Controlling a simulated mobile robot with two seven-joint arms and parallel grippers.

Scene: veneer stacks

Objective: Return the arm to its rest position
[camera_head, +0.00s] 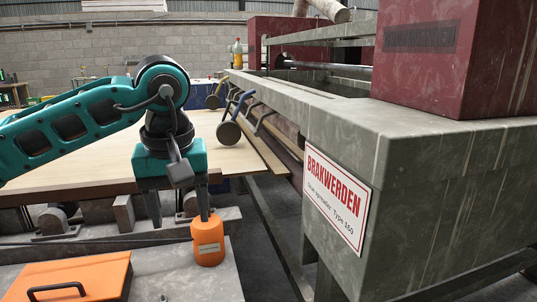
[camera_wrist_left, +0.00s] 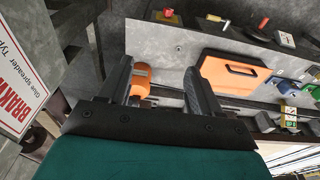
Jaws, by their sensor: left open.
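My left arm reaches in from the left in the head view, with its teal and black gripper (camera_head: 178,212) pointing down. The gripper is open, its two dark fingers apart with nothing held between them. In the wrist view the open gripper (camera_wrist_left: 158,85) shows both fingers spread. An orange bottle (camera_head: 208,245) with a label stands on the grey surface below the fingers. One fingertip overlaps the bottle's top in the head view; I cannot tell whether they touch. The bottle also shows beside the left finger in the wrist view (camera_wrist_left: 140,84). My right gripper is not in view.
A grey glue spreader with a BRAKWERDEN sign (camera_head: 337,196) stands close on the right. Wooden veneer sheets (camera_head: 75,180) lie behind my gripper. An orange case (camera_head: 75,278) lies at the front left. The wrist view shows several small items beyond the case.

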